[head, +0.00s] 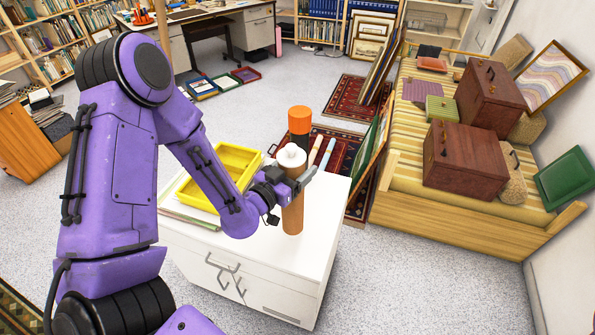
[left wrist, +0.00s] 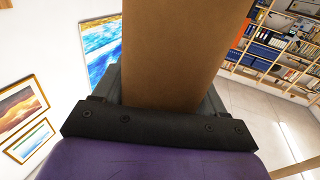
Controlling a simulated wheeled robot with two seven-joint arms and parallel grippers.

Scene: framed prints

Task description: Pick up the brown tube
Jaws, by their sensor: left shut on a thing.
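The brown tube (head: 292,217) stands upright with a white cap on top, at the front right of the white cabinet (head: 262,255) in the head view. My left gripper (head: 300,182) is shut around its upper part, just below the cap. In the left wrist view the brown tube (left wrist: 172,50) fills the middle, between the dark jaws. I cannot tell whether its base touches the cabinet top. My right gripper is in neither view.
A yellow tray (head: 222,178) lies left of the tube on the cabinet. An orange-capped dark cylinder (head: 300,125) stands close behind the tube, with thin pale tubes (head: 322,152) beside it. A bed (head: 440,190) with brown cases (head: 465,160) is at right.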

